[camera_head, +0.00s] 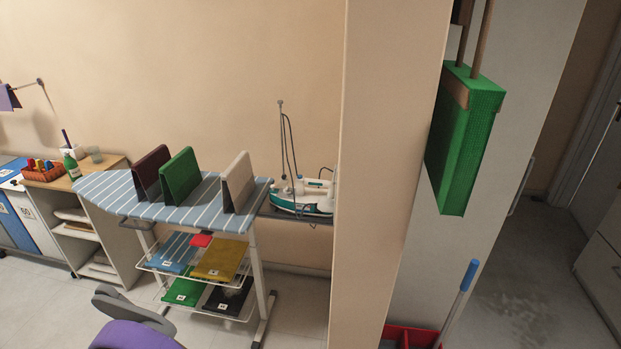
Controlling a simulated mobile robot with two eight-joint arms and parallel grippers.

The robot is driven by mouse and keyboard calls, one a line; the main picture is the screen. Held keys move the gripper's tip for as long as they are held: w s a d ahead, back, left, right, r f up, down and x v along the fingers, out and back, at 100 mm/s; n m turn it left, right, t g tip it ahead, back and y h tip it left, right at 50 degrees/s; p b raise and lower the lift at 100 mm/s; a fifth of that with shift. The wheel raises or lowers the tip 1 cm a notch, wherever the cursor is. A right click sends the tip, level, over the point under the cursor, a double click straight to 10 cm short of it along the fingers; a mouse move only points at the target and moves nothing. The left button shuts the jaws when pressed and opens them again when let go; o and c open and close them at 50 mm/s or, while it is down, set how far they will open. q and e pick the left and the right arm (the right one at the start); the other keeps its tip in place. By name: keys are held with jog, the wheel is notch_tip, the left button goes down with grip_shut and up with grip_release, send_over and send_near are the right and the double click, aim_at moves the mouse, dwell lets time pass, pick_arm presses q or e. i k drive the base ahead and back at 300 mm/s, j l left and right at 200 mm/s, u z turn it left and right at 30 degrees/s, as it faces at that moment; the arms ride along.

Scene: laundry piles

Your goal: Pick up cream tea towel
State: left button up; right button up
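The cream tea towel (238,183) is folded and stands upright near the right end of the striped ironing board (140,207). Its left side looks dark in shade. A green folded piece (181,176) and a dark maroon one (151,172) stand in a row to its left, with a gap between the cream one and the green one. Neither of my grippers is in view.
A steam iron (306,195) with a cord stands right of the board. Folded cloths lie on wire shelves below. A pillar (384,160) rises at the right, with a hanging green box-like thing (459,145) beside it. A purple chair (133,335) is in front.

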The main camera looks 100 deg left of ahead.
aim_at(238, 181)
jog(key=u, duration=3.85)
jog(key=i+j+z, duration=0.3)
jog(key=i+j, duration=0.85)
jog(key=j, duration=0.1)
